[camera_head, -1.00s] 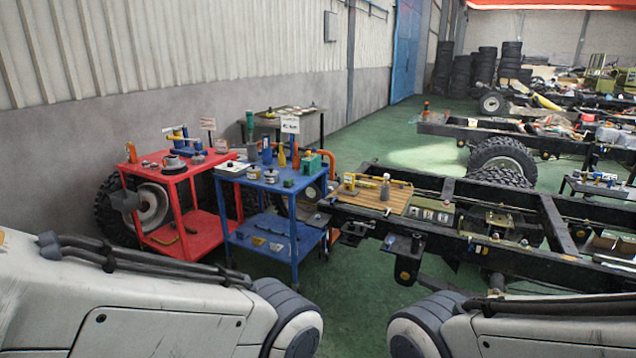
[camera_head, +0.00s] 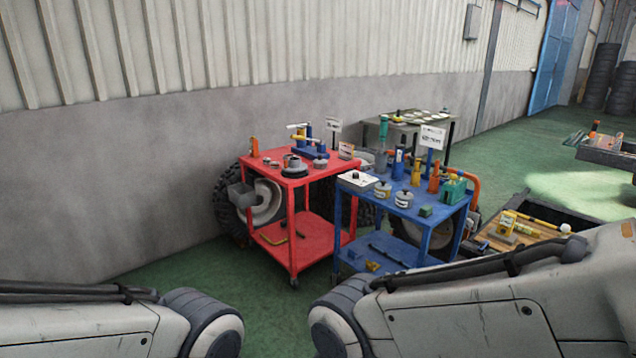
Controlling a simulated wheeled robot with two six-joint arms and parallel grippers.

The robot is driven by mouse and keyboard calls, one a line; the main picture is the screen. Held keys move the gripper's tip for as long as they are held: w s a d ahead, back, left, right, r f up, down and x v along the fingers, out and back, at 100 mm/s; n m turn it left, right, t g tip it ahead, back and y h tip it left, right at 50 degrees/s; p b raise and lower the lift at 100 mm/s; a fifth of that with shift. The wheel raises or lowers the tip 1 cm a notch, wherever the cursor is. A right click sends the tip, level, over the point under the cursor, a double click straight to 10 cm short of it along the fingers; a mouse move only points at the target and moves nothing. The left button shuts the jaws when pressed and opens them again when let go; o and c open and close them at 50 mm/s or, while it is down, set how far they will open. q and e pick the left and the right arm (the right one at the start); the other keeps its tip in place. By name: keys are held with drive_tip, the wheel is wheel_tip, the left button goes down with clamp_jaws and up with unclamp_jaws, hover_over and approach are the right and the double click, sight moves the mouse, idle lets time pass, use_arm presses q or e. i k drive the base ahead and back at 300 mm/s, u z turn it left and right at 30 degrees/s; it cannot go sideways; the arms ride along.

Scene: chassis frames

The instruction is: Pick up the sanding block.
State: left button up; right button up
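I cannot tell for sure which thing is the sanding block. A small dark green block (camera_head: 425,211) lies on the front right of the blue cart's top (camera_head: 400,209). Two round tins (camera_head: 382,190) stand beside it, and a larger green object (camera_head: 453,191) is behind it to the right. The red cart's top (camera_head: 272,170) carries a blue tool (camera_head: 312,147), a round grey part (camera_head: 294,168) and other small items. Only the thick upper links of my two arms show at the bottom; both grippers are out of view.
The red cart and blue cart stand close together by the grey wall (camera_head: 120,170), with tyres behind. A grey table (camera_head: 405,122) is behind them. A chassis frame with a wooden board (camera_head: 500,240) is at right. Green floor (camera_head: 265,295) is clear before the carts.

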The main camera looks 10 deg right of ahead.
sight(425, 211)
drive_tip(key=u, duration=0.15)
drive_tip(key=i, duration=2.6)
drive_tip(key=z, duration=1.25)
drive_tip(key=i, duration=0.8)
drive_tip(key=z, duration=1.2)
drive_tip(key=i, duration=0.3)
drive_tip(key=z, duration=0.15)
